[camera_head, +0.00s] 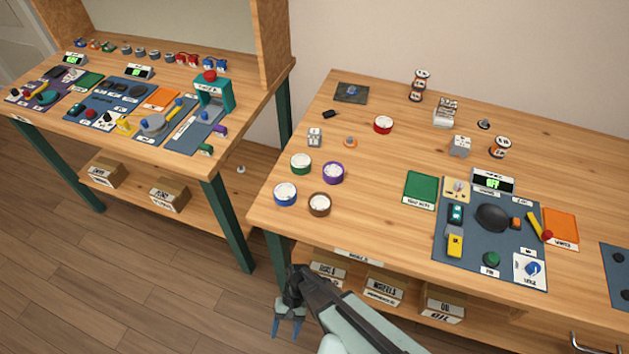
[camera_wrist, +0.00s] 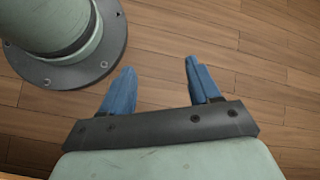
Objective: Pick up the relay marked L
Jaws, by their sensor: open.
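I cannot make out a letter L on any part, so I cannot tell which one is the relay. Small grey-white blocks stand on the right workbench: one at its left side (camera_head: 315,138), and another (camera_head: 460,147) toward the back right. A larger whitish block with dark markings (camera_head: 446,112) stands behind that one. My gripper (camera_head: 287,328) hangs low in front of the bench, over the floor and apart from all these parts. In the wrist view its blue fingers (camera_wrist: 160,80) are spread, with only wooden floor between them.
A second crowded bench (camera_head: 62,120) stands left, with a floor gap between.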

